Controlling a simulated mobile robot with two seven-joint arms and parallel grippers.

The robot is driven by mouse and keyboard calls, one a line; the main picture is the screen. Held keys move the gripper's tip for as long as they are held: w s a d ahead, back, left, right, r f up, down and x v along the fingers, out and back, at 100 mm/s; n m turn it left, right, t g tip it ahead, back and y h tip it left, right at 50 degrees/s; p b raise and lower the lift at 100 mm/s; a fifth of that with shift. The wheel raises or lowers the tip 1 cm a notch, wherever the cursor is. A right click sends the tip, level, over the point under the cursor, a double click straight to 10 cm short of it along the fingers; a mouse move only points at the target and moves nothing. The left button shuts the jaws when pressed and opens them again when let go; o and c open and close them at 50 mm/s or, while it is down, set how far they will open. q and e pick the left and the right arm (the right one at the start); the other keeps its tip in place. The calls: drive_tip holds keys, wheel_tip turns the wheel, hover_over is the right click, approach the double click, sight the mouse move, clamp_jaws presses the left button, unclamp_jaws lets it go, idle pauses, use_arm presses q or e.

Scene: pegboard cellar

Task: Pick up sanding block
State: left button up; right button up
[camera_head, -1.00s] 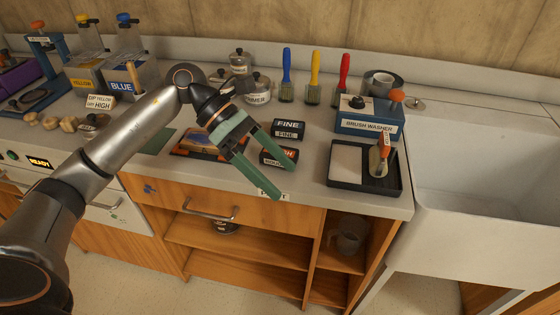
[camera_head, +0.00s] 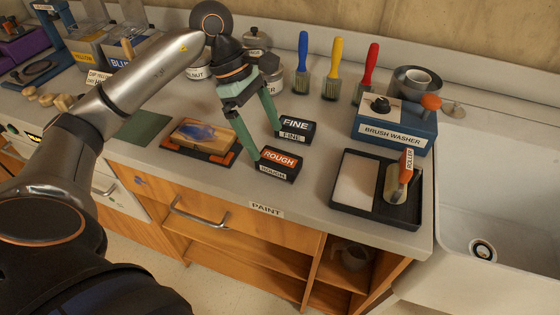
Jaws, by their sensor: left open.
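Two dark sanding blocks lie on the grey counter in the head view. One is labelled FINE (camera_head: 297,131). The other, with an orange band, is labelled ROUGH (camera_head: 279,165) and lies nearer the front edge. My left gripper (camera_head: 266,141) points down at them with its green fingers spread and nothing between them. One fingertip is by the left end of the ROUGH block, the other by the left end of the FINE block. I cannot tell whether either fingertip touches a block. My right gripper is not in view.
A wooden piece with a blue stain (camera_head: 201,135) lies left of the blocks. A black roller tray (camera_head: 343,207) and a blue brush washer box (camera_head: 395,125) stand to the right. Upright brushes (camera_head: 331,86) stand behind. A sink (camera_head: 500,200) is at far right.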

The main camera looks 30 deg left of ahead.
sight(277, 157)
use_arm(q)
drive_tip(key=x, duration=0.6)
drive_tip(key=shift+w+d+f, duration=0.15)
drive_tip(key=shift+d+f, duration=0.05)
drive_tip(key=shift+f, duration=0.1)
drive_tip(key=c, duration=1.4)
drive_tip(key=shift+c, duration=0.2)
drive_tip(key=shift+r, duration=0.1)
drive_tip(key=shift+r, duration=0.55)
drive_tip(key=s+d+r, duration=1)
drive_tip(key=r, duration=0.1)
drive_tip(key=shift+r, duration=0.35)
